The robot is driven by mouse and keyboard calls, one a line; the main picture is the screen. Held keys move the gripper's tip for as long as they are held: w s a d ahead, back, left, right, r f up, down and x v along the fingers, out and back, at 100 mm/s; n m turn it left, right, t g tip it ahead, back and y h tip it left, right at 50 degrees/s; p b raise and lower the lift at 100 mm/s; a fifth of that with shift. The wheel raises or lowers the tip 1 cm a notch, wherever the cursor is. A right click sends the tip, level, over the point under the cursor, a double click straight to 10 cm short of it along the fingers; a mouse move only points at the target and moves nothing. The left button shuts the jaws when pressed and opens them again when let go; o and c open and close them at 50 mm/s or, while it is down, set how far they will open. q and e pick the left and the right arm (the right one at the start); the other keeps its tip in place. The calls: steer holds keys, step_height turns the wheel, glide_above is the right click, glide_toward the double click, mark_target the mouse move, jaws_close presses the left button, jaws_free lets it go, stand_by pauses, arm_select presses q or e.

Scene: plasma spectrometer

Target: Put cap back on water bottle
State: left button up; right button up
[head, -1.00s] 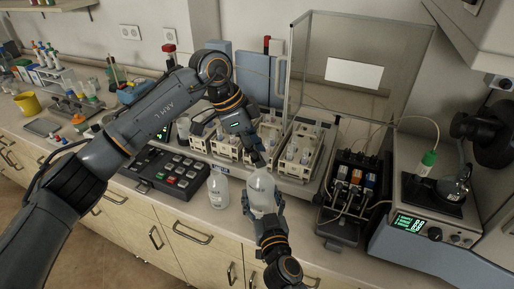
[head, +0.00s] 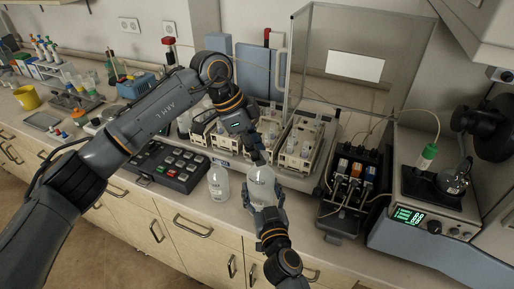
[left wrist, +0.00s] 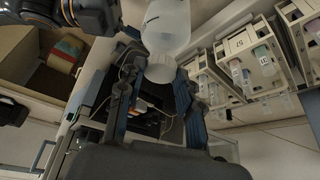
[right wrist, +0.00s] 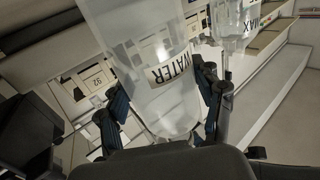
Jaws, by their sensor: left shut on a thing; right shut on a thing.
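The clear water bottle (head: 260,182) is in my right gripper (head: 264,208) above the counter's front edge. In the right wrist view its "WATER" label (right wrist: 171,68) shows between the fingers of my right gripper (right wrist: 160,100), which are shut on the bottle. My left gripper (head: 258,158) is at the bottle's top. In the left wrist view the white cap (left wrist: 160,70) is between the fingertips of my left gripper (left wrist: 158,84), in line with the bottle (left wrist: 166,28). Cap and neck look touching; I cannot tell whether the cap is seated.
A second clear bottle (head: 218,187) stands on the counter just left of the held one. A dark keypad (head: 175,165) lies farther left, and racks of vials (head: 300,143) stand behind. A pump unit (head: 355,185) and an instrument with a green display (head: 410,215) stand at right.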

arm_select(q)
steer(key=shift+f, duration=0.55)
steer(key=m, duration=0.1)
steer(key=m+g, duration=0.1)
steer(key=m, duration=0.2)
steer(key=shift+w, duration=0.25)
steer(key=m+g, duration=0.1)
steer(key=m+y, duration=0.1)
steer(key=m, duration=0.1)
steer(key=shift+w+d+m+g, duration=0.1)
steer(key=shift+d+m+g, duration=0.1)
steer(key=shift+m+g, duration=0.15)
steer(key=m, duration=0.2)
steer(key=m+g+y, duration=0.1)
steer(key=m, duration=0.1)
steer(key=shift+w+d+m, duration=0.15)
steer(key=shift+m, duration=0.1)
steer(key=shift+m+g+y, duration=0.25)
steer(key=shift+m+y, duration=0.15)
steer(key=shift+m, duration=0.3)
steer(key=o, duration=0.7)
